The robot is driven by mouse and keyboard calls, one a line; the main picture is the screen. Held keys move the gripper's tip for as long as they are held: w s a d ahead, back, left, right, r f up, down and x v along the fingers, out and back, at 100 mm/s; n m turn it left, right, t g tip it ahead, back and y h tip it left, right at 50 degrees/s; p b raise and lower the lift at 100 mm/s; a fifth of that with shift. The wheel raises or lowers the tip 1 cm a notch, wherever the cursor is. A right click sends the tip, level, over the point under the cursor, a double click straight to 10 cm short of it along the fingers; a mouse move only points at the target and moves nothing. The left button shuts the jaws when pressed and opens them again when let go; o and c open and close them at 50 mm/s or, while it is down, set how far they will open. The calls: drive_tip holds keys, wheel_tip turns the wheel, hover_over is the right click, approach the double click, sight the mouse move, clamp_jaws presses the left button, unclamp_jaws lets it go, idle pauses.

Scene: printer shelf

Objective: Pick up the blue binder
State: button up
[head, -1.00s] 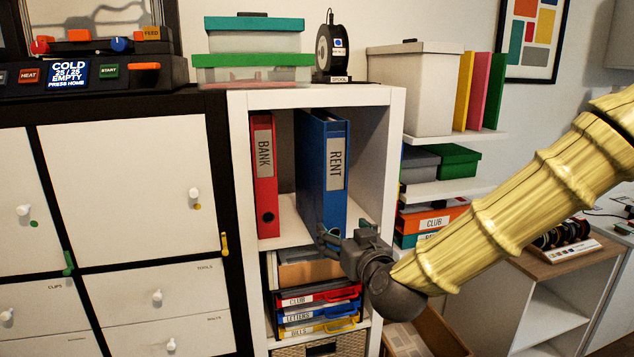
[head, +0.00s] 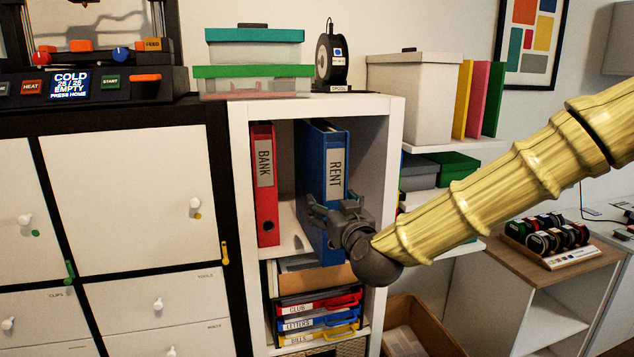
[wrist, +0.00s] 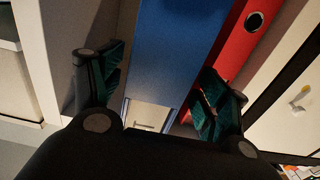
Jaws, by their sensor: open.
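The blue binder (head: 335,150), labelled RENT, stands upright in the white shelf compartment, to the right of the red binder (head: 264,205) labelled BANK. My gripper (head: 318,208) is at the lower front of the blue binder and covers part of its spine. In the wrist view the blue binder (wrist: 178,50) lies between the two spread fingers of my gripper (wrist: 160,95). The fingers are open, with a gap visible on the left side. The right finger overlaps the red binder (wrist: 236,40) in the picture; whether it touches either binder I cannot tell.
The white shelf's right wall (head: 388,150) stands close to the right of the gripper. Below are letter trays (head: 318,312) and a cardboard box (head: 420,325) on the floor. A spool (head: 330,60) and lidded boxes (head: 252,75) sit on top.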

drive_tip(key=shift+p+x, duration=0.85)
drive_tip(key=shift+x, duration=1.4)
drive_tip(key=shift+d+r, duration=0.1)
drive_tip(key=shift+d, duration=0.05)
drive_tip(key=c, duration=1.5)
drive_tip(key=shift+w+r, duration=0.1)
drive_tip(key=shift+c, duration=0.8)
drive_tip(key=shift+r, duration=0.1)
